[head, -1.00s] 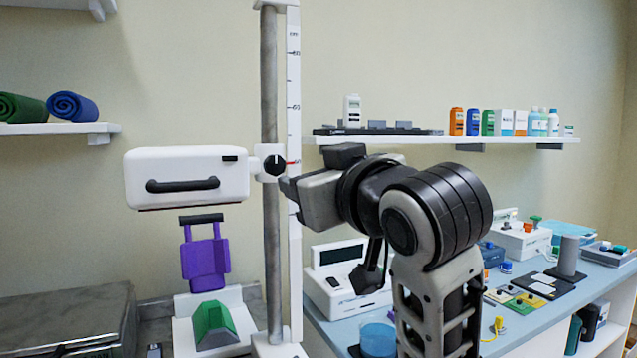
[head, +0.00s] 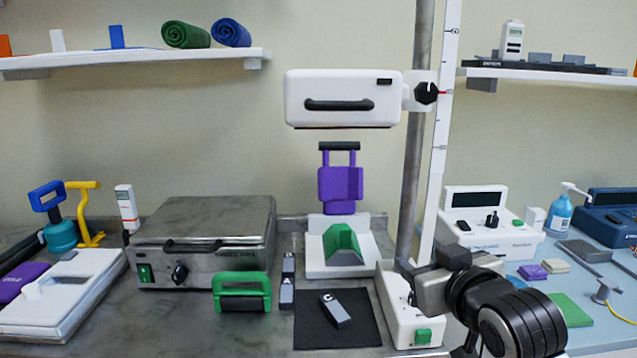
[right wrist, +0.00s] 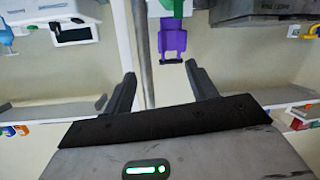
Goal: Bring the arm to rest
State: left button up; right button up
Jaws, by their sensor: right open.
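My right gripper (head: 406,272) is at the lower right of the head view, in front of the foot of the column stand. Its jaws point left and hold nothing. In the right wrist view the two fingers (right wrist: 161,78) stand apart with empty space between them. My right arm comes in from the bottom right. My left gripper is not in view.
The grey column (head: 412,170) carries a white box with a black handle (head: 345,88). A purple holder (head: 340,190), a steel heater box (head: 205,235) and a green-handled item (head: 242,282) stand left of my gripper. A white console (head: 480,205) stands behind it.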

jog(key=s+f+g, duration=0.1)
jog(key=s+f, duration=0.2)
jog(key=f, duration=0.4)
jog(key=s+a+f+g, duration=0.1)
jog(key=s+f, duration=0.1)
jog(key=f, duration=0.4)
jog(key=s+f+g, duration=0.1)
jog(key=s+f, duration=0.2)
jog(key=f, duration=0.4)
jog(key=s+a+f+g+y, duration=0.1)
jog(key=s+f, duration=1.1)
jog(key=s, duration=0.2)
jog(key=shift+s+a+f+m+g, duration=0.15)
jog(key=shift+s+f+m+g, duration=0.05)
jog(key=shift+f+m+g, duration=0.15)
